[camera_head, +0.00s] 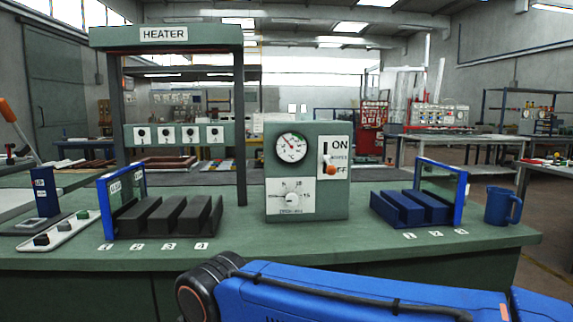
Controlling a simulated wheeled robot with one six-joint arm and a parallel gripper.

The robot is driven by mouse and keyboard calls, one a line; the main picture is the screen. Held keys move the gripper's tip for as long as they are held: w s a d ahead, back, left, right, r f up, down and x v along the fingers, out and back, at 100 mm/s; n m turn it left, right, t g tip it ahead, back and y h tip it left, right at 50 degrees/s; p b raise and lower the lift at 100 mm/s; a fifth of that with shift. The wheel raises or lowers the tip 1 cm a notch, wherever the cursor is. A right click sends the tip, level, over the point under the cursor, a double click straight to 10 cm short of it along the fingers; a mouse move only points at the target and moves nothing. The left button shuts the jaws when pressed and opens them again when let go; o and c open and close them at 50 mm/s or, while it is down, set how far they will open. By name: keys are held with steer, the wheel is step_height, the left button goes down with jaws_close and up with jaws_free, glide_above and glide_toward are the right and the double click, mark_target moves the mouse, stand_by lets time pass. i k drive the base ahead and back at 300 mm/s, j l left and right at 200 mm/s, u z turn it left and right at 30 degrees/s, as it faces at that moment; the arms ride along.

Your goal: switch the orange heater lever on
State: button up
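A green control box (307,207) stands mid-table with a dial gauge (291,148) and a round knob (291,197). On its white ON/OFF plate (341,144), a small switch with an orange tip (331,170) points down beside OFF. At the far left, a separate lever with an orange handle (9,111) leans up and left from a blue base (45,192); its top end is cut by the picture edge. The HEATER sign (164,34) is on a green frame. The frames do not show which lever works the heater. My gripper is not in view.
A dark slotted block (171,217) and a blue one (411,207) sit with upright blue-edged panels on the green table (300,245). A blue mug (503,206) stands at right, a white button strip (57,230) at left. My blue arm crosses the front.

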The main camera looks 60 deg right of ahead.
mark_target(331, 170)
steer(key=z, duration=1.8)
